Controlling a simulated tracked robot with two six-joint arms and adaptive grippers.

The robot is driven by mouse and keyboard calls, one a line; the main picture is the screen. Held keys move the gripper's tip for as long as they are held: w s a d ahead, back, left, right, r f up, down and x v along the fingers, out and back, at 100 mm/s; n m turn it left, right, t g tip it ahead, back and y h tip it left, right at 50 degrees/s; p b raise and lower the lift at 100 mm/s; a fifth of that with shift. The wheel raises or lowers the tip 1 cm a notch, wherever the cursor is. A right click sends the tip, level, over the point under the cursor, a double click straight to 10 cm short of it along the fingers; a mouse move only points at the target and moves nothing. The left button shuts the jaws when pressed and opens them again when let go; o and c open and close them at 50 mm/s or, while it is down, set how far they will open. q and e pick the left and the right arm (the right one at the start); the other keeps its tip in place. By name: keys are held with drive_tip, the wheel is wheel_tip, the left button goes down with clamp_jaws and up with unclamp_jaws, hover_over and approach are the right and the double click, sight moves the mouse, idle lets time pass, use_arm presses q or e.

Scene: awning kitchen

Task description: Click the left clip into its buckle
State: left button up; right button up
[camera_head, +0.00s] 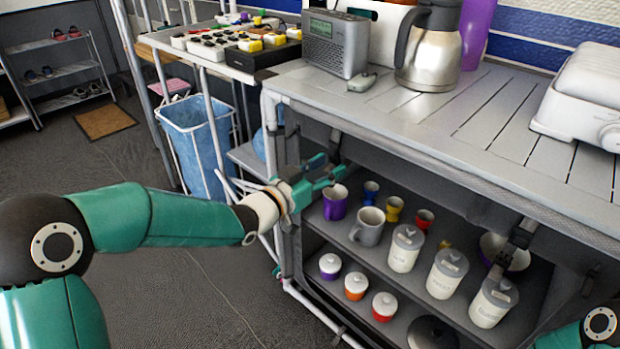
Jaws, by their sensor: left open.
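My left gripper (328,168) reaches in from the left, at the left front of the shelf opening under the worktop. Its teal fingers are apart, and I see nothing held between them. A dark strap (335,143) hangs from the worktop's front edge just above the fingers. The left clip and its buckle are too small and too covered by the gripper to make out. On the right, another dark strap with a buckle-like piece (518,236) hangs in front of the shelf. Only a piece of my right arm shows at the lower right; its gripper is out of the picture.
Several mugs, cups and lidded canisters (447,273) stand on the shelf behind the gripper. The grey worktop (440,125) above holds a radio (336,42) and a steel jug (428,48). A blue bin (197,140) stands at left; floor in front is clear.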

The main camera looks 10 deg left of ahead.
use_arm(q)
drive_tip(key=v, duration=1.1)
drive_tip(key=shift+s, duration=0.2)
